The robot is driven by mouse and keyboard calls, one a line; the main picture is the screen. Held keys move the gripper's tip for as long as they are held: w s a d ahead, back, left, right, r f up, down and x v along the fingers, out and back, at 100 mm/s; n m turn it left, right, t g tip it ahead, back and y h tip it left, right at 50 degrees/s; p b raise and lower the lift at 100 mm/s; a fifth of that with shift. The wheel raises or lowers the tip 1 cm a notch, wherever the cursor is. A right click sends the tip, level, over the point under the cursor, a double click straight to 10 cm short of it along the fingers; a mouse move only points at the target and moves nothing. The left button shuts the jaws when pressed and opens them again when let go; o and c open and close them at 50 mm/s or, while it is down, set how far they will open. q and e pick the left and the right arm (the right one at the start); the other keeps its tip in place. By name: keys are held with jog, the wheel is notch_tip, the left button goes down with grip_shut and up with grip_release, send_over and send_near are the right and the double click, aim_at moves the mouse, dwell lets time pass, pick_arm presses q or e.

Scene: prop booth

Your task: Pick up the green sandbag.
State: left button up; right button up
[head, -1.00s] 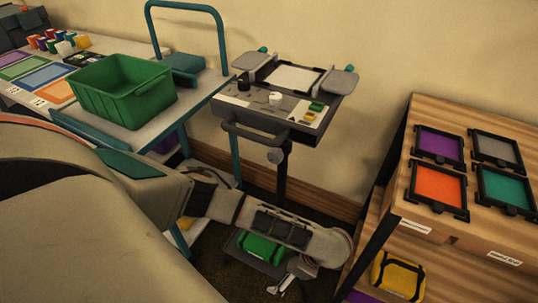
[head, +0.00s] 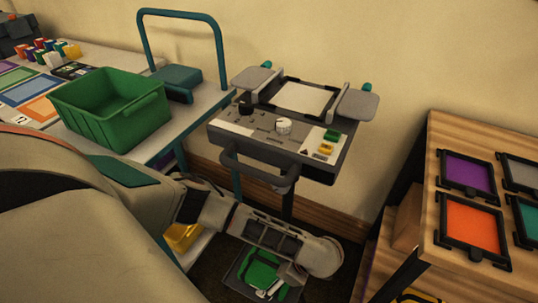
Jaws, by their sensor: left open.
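The green sandbag (head: 258,272) lies on a dark low platform (head: 238,271) near the floor, below the control stand. My left arm reaches over it from the left and hides part of it. My left gripper (head: 270,290) hangs from the end of that arm and is open, with its pale fingers overlapping the right side of the sandbag in the picture. I cannot tell whether the fingers touch it. My right gripper is not in view.
A control stand (head: 270,140) with a handle rises behind the arm. A table with a green crate (head: 110,112) is at left, with a yellow object (head: 183,237) below it. A wooden shelf unit (head: 440,130) with framed colour panels stands at right.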

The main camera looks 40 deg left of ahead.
aim_at(269, 269)
pick_arm(q)
jog(key=x, duration=0.1)
jog(key=b+x, duration=0.1)
jog(key=x, duration=0.2)
jog(key=shift+s+a+b, duration=0.15)
jog(key=shift+s+b, duration=0.1)
jog(key=shift+b, duration=0.15)
jog(key=shift+a+f, duration=0.2)
jog(key=shift+f, duration=0.1)
jog(key=shift+w+r, duration=0.2)
jog(key=shift+w, duration=0.1)
jog(key=c, duration=1.9)
jog(key=shift+c, duration=1.3)
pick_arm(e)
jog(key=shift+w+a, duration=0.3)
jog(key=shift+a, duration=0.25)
